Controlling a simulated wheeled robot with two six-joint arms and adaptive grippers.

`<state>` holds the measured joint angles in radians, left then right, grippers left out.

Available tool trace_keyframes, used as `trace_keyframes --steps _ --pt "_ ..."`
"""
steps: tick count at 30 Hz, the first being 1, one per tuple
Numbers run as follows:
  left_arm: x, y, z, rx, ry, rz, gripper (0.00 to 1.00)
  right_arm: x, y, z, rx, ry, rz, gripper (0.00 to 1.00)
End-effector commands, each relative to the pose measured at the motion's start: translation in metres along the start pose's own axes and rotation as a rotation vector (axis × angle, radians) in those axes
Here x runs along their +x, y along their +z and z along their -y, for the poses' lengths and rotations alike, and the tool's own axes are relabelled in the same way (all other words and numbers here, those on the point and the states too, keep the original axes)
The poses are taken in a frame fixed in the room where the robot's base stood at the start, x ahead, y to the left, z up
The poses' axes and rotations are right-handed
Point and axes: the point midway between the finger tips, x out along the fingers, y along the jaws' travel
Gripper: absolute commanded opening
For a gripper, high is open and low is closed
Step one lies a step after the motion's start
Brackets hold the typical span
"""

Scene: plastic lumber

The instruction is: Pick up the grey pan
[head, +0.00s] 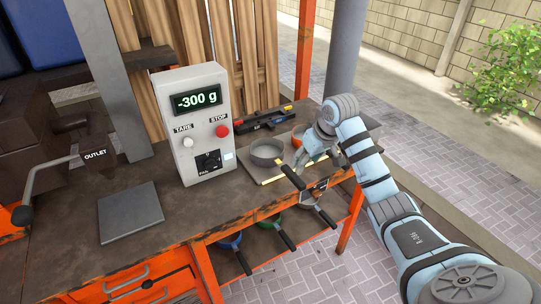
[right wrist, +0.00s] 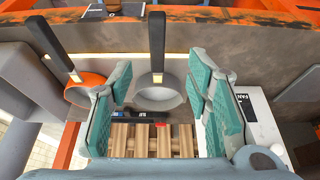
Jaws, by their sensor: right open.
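The grey pan (head: 268,151) is a small round pan on the bench, in front of the wood planks. Its black handle (head: 292,177) points toward the bench's front edge. My right gripper (head: 314,150) is just right of it, partly in front of an orange pan (head: 298,137). In the right wrist view the grey pan (right wrist: 160,97) lies between and beyond the two teal fingers of my open right gripper (right wrist: 158,80). Its handle runs up the picture. The fingers hold nothing. Contact with the pan cannot be told. My left gripper is not in view.
A scale box (head: 194,120) reading -300 g stands left of the pan. Several pans hang below the bench's front edge, one with a blue bowl (head: 230,241). A dark tool (head: 263,120) lies behind. A grey plate (head: 130,211) lies at the left.

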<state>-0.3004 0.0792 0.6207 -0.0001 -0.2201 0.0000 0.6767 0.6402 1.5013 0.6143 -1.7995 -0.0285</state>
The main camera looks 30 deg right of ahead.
Motion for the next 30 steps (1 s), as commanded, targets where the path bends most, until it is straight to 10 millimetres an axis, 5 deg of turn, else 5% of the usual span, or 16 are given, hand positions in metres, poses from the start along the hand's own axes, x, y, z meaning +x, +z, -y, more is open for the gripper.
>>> trace_keyframes --steps 2,9,21,28,30 --pt "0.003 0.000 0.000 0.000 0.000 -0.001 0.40 0.005 -0.004 -0.002 0.005 -0.009 0.000 0.45" --pt "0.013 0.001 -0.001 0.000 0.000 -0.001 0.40 0.070 -0.004 0.001 0.003 -0.011 0.001 0.45" --pt "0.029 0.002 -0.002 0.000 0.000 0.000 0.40 0.135 -0.006 -0.002 0.004 -0.007 0.000 0.45" --pt "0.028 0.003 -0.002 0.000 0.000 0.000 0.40 0.138 -0.007 -0.002 0.001 -0.006 -0.001 0.45" --pt "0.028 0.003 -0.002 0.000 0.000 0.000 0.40 0.138 -0.007 -0.002 0.002 -0.006 -0.001 0.35"
